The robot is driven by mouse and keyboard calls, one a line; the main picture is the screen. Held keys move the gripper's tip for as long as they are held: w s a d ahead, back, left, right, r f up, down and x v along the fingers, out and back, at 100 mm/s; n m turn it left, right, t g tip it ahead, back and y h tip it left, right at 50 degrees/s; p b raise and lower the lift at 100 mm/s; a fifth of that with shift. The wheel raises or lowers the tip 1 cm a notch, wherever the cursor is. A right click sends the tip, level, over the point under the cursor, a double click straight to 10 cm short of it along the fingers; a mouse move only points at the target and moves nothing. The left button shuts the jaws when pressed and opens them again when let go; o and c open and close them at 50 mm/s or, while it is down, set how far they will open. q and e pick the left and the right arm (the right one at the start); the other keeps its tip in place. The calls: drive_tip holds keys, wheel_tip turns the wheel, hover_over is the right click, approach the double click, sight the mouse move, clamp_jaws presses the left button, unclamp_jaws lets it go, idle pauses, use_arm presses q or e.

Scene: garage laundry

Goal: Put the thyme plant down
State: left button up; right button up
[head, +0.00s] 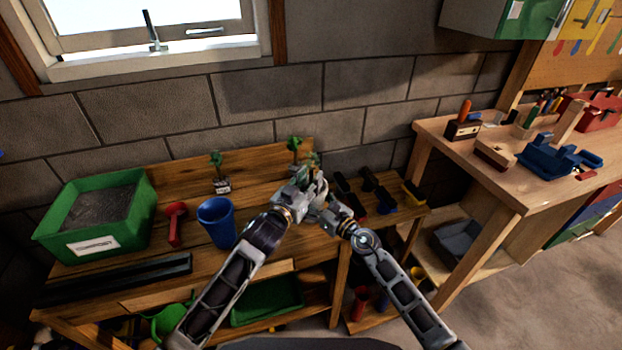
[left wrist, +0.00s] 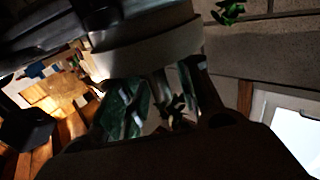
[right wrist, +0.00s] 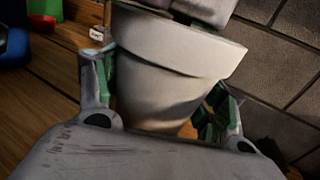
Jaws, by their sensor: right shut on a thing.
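The thyme plant's pale pot (right wrist: 170,85) is upright between the fingers of my right gripper (right wrist: 165,105), which is shut on it. The pot's rim (left wrist: 150,48) also shows in the left wrist view, beyond my left gripper (left wrist: 160,105). Its fingers are apart, with dark leaves showing between them. In the head view my left gripper (head: 304,186) is close against the right one over the bench and hides most of the pot. I cannot tell whether the left fingers touch the plant.
Dark pots (head: 375,190) lie to the right. Some bare wood shows behind the cup.

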use_arm(q)
drive_tip(key=v, duration=1)
drive_tip(key=shift+s, duration=0.3)
drive_tip(key=shift+a, duration=0.1)
idle(0.3)
use_arm(e)
drive_tip(key=o, duration=1.2)
drive_tip(key=shift+s+d, duration=0.1)
drive_tip(key=shift+v, duration=5.9)
